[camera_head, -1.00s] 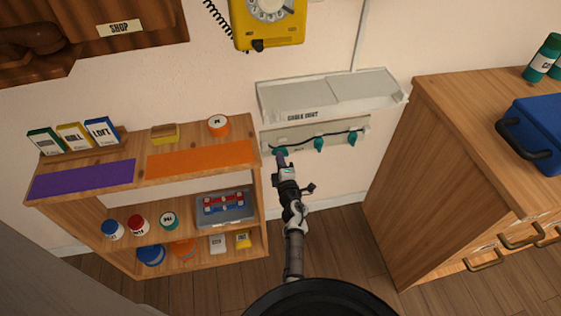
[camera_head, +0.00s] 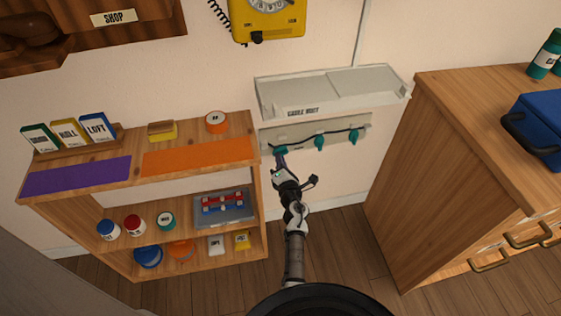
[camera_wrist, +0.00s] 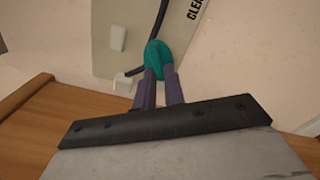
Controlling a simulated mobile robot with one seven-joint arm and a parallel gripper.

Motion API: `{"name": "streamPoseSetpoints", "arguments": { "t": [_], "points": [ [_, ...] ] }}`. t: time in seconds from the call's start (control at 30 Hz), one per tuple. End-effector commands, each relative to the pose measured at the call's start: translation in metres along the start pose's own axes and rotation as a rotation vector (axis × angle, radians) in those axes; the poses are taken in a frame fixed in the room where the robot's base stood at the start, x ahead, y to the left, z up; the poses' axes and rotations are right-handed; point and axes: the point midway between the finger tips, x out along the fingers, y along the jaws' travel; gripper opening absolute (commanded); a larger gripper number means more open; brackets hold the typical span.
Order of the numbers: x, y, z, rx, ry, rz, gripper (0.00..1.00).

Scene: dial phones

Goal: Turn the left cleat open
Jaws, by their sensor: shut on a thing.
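The left cleat (camera_head: 281,150) is a teal piece on a pale plate (camera_head: 345,130) below the grey cable duct. Its teal body also shows in the wrist view (camera_wrist: 157,56), with the dark cable beside it. My gripper (camera_head: 280,162) is at the left cleat from below. In the wrist view the purple fingers of my gripper (camera_wrist: 158,80) are shut on the lower part of the teal cleat. The middle cleat (camera_head: 320,141) and right cleat (camera_head: 353,136) are free, with the dark cable running along them. The gripped part is partly hidden by my fingers.
The cable duct (camera_head: 335,92) sits just above the cleats. A wooden shelf (camera_head: 262,200) with tins and boxes stands close on the left. A wooden cabinet (camera_head: 430,180) stands on the right. A yellow dial phone (camera_head: 268,25) hangs above.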

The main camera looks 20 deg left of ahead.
Motion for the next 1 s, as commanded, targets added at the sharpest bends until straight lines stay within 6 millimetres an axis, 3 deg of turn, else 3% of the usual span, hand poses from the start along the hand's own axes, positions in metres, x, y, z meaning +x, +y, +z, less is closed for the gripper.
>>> {"name": "streamPoseSetpoints", "arguments": {
  "t": [0.43,0.47,0.6,1.0],
  "points": [
    [-0.0008,-0.0015,-0.0003,-0.010,0.000,-0.003,0.00],
    [-0.0008,-0.0014,-0.0003,-0.010,0.000,-0.003,0.15],
    [-0.0005,-0.0011,-0.0002,-0.009,0.000,-0.002,0.33],
    [0.0000,-0.0003,-0.0002,-0.009,0.000,-0.001,0.33]
  ]
}}
